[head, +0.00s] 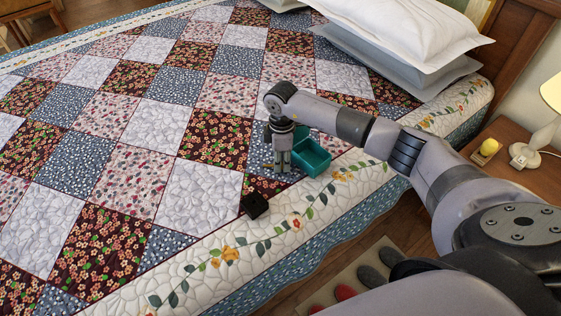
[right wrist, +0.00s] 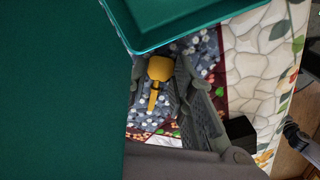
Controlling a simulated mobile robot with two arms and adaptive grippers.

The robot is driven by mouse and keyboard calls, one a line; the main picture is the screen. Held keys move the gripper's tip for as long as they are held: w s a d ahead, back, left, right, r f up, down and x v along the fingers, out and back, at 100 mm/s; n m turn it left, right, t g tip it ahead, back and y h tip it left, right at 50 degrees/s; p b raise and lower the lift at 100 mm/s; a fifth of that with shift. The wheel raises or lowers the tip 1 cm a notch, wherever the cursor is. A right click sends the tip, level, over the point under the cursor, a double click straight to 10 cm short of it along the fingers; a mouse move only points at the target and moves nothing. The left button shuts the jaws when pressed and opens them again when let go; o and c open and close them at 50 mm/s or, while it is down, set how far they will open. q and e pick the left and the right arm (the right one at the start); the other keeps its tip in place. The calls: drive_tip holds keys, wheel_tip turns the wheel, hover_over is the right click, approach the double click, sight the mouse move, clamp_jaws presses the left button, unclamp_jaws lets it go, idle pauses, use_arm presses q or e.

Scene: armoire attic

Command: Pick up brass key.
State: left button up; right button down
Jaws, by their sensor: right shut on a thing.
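The brass key (right wrist: 159,70) shows in the right wrist view, with a rounded yellow head and a narrow shaft, between the two dark fingers of my right gripper (right wrist: 160,78). The gripper is shut on it. In the head view my right gripper (head: 281,162) points down at the quilted bed, just left of an open teal box (head: 312,158); the key cannot be made out there. The teal box also shows close by in the right wrist view (right wrist: 165,42). My left gripper is not in view.
A small black cube (head: 254,205) lies on the quilt (head: 200,195) near the bed's edge. Grey and white pillows (head: 410,35) lie at the back right. A nightstand (head: 500,147) with a lamp and a yellow object stands at right. The quilt at left is clear.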

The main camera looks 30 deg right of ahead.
sight(282, 165)
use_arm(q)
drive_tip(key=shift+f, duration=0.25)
use_arm(e)
wheel_tip(282, 165, up, 20)
idle(0.4)
